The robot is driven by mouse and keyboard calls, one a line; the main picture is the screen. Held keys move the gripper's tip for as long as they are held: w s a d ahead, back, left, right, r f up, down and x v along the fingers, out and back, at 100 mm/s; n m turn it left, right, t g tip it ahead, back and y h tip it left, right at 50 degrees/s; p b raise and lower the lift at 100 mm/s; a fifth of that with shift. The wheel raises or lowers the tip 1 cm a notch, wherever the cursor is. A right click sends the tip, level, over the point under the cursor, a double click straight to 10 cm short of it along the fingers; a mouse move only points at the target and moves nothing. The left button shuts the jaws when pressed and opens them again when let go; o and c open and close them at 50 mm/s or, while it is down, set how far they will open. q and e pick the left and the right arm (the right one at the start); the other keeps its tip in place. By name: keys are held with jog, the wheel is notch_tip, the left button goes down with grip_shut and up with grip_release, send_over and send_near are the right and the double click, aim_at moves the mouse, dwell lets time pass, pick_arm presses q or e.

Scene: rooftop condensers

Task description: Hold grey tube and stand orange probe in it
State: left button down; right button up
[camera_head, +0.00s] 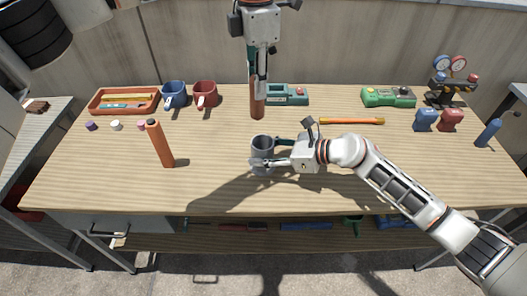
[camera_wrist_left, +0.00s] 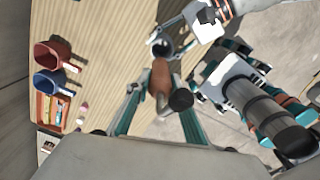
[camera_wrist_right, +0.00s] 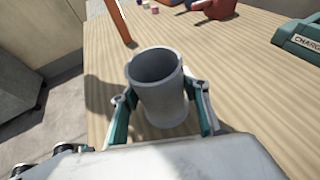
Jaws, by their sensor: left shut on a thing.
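The grey tube (camera_head: 262,147) stands upright near the front middle of the table, its open mouth up; it fills the middle of the right wrist view (camera_wrist_right: 158,90). My right gripper (camera_head: 266,152) has a finger on each side of the tube, seemingly touching it. My left gripper (camera_head: 258,88) points down from above, shut on an orange-brown probe (camera_head: 257,108). The probe hangs about upright, its lower end apart from the tube and appearing behind its mouth in the head view. In the left wrist view the probe (camera_wrist_left: 160,76) shows a dark near end.
Another orange cylinder (camera_head: 161,145) with a dark top stands to the left of the tube. Mugs (camera_head: 174,95), a tray (camera_head: 93,104), a teal device (camera_head: 288,94) and an orange stick (camera_head: 350,121) lie farther back. The front right tabletop is clear beyond my right arm.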

aim_at(263, 110)
jog(key=c, duration=0.4)
pick_arm(q)
jog(key=shift+m, duration=0.3)
jog(key=f, duration=0.2)
jog(key=d+f, duration=0.1)
jog(key=f, duration=0.2)
jog(key=shift+d, duration=0.1)
jog(key=shift+f, duration=1.4)
